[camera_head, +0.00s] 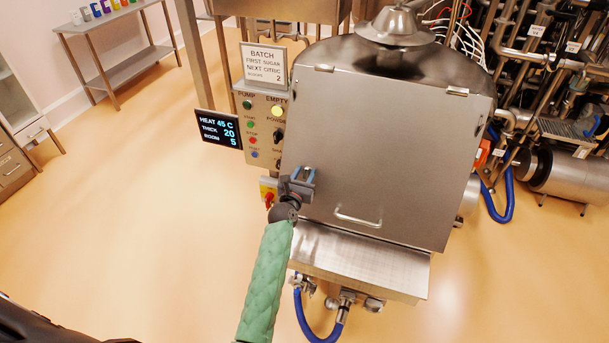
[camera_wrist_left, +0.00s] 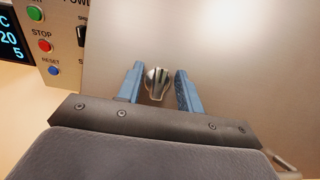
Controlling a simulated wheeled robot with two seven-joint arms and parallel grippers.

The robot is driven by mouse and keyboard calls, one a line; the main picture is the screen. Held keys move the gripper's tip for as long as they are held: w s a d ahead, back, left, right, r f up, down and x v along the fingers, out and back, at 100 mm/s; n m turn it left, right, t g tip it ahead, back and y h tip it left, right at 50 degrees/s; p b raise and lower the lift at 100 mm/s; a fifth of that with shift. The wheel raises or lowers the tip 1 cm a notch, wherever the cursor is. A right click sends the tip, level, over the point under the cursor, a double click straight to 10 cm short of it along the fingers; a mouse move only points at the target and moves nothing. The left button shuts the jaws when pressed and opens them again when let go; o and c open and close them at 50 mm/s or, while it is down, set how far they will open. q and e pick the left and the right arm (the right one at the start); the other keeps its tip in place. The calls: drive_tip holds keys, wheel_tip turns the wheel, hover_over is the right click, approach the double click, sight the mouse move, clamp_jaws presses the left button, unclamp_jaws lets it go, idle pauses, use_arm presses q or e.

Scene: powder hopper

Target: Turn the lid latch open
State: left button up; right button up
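The hopper's lid (camera_head: 390,150) is a large sloping steel panel and lies closed in the head view. The lid latch (camera_wrist_left: 157,82) is a small shiny metal knob with a tapered tail, near the lid's lower left. Its tail points down in the wrist view. My left gripper (camera_head: 303,176) is at the lid's lower left edge. In the left wrist view its blue fingers (camera_wrist_left: 158,88) stand open on either side of the latch, with a gap on each side. The gripper mostly hides the latch in the head view. My right gripper is out of view.
A control panel (camera_head: 264,128) with buttons and a display (camera_head: 219,129) stands left of the lid. A red-yellow switch (camera_head: 268,193) is close beside my left gripper. A bar handle (camera_head: 357,219) is on the lower lid, above a steel ledge (camera_head: 365,262). Pipes crowd the right.

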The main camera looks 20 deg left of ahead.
use_arm(q)
drive_tip(key=shift+c, duration=0.3)
drive_tip(key=c, duration=0.7)
clamp_jaws()
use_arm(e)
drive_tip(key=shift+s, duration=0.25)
